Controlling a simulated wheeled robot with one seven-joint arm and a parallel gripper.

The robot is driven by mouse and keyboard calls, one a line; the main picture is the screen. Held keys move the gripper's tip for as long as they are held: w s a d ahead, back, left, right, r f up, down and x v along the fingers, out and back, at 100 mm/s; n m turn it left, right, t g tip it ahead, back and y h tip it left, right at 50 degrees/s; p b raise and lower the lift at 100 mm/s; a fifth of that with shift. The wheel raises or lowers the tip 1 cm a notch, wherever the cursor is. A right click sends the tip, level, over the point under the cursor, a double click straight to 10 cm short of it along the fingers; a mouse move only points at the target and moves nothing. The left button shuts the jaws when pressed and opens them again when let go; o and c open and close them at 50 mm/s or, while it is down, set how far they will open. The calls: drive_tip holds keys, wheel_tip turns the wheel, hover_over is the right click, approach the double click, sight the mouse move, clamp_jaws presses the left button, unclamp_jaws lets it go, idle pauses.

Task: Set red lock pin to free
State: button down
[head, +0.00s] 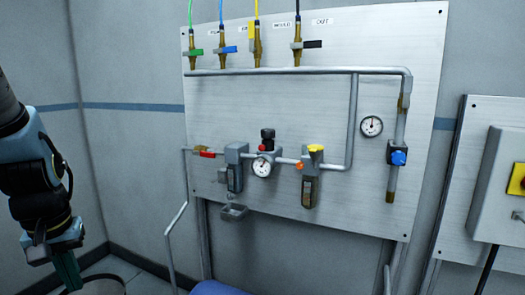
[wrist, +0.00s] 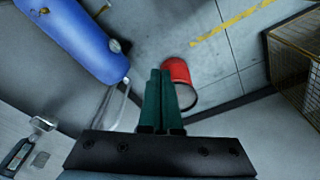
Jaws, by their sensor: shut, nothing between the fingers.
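A small red part, which looks like the red lock pin (head: 263,147), sits just below the black knob (head: 267,133) of the regulator on the wall panel in the head view. It is too small to tell how it is set. My gripper (head: 69,286) hangs at the lower left of the head view, pointing down, well away from the panel fittings. Its green fingers also show in the wrist view (wrist: 158,75), closed together with nothing between them. The lock pin is not seen in the wrist view.
The panel (head: 270,110) carries pipes, a red-handled valve (head: 207,154), a gauge (head: 262,167), a yellow knob (head: 315,148) and a blue valve (head: 398,158). The wrist view shows a blue tank (wrist: 75,35), a red bin (wrist: 178,72) and a mesh crate (wrist: 295,60).

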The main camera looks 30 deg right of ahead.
sight(261, 149)
drive_tip(key=c, duration=1.6)
unclamp_jaws()
